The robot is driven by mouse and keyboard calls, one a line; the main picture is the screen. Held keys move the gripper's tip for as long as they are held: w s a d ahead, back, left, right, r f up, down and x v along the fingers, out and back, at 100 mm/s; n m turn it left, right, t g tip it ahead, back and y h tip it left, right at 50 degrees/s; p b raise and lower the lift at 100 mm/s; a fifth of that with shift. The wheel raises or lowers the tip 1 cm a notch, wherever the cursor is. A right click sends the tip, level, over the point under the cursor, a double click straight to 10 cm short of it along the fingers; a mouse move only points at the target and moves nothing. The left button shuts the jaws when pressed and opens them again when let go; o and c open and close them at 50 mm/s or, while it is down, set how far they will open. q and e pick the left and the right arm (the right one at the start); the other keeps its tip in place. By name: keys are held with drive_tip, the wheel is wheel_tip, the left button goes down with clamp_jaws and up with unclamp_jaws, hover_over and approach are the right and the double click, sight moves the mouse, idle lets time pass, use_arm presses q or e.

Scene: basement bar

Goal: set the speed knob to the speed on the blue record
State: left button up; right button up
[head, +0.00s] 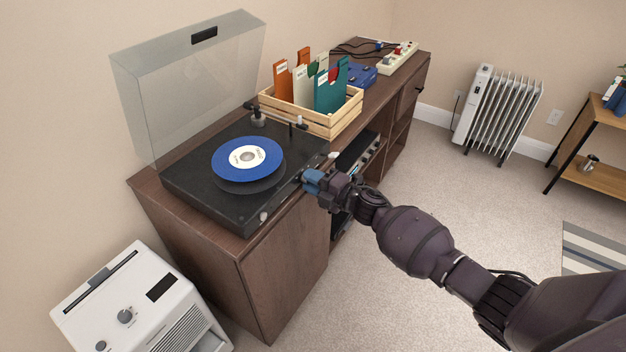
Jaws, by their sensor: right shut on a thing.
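A black turntable (185,184) sits on the brown cabinet with its clear lid raised. The blue record (222,165) lies on its platter. The record has a white label (247,157), and its print is too small to read. My right gripper (305,180) is at the turntable's front edge, toward the right end, shut on what appears to be the speed knob. The fingers hide that knob and any marks around it. A pale knob (263,216) shows on the front left of the turntable. My left gripper is out of view.
A wooden crate (345,116) of record sleeves stands behind the turntable on the cabinet (285,265). A blue device (360,76) and a power strip (399,57) lie farther back. A white appliance (85,307) stands at lower left.

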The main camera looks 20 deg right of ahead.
drive_tip(key=shift+m, duration=0.5)
drive_tip(key=o, duration=0.9)
drive_tip(key=p+v, duration=0.1)
drive_tip(key=v, duration=0.9)
drive_tip(key=shift+s+d, duration=0.3)
